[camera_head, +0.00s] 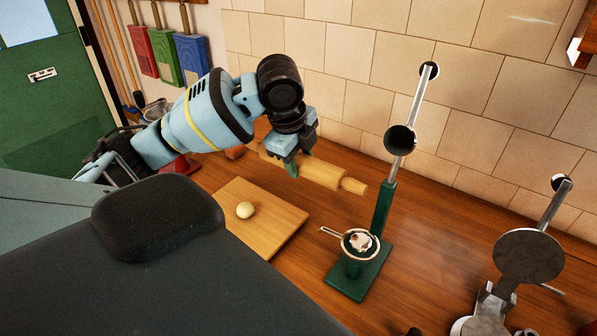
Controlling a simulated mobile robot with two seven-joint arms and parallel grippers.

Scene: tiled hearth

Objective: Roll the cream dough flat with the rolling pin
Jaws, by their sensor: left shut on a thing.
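The cream dough (245,210) is a small round ball on a wooden board (272,224) on the counter. The wooden rolling pin (322,173) is behind the board, near the tiled wall. My left gripper (290,168) comes down from above and is shut on the rolling pin near its left part. The gripper and arm hide some of the pin's left end. I cannot tell whether the pin touches the counter. My right gripper is not in view.
A green stand (363,268) with a metal rod and a small strainer (360,243) stands right of the board. A metal device (527,258) is at the far right. The tiled wall (380,80) bounds the counter behind. Red, green and blue boards hang at the upper left.

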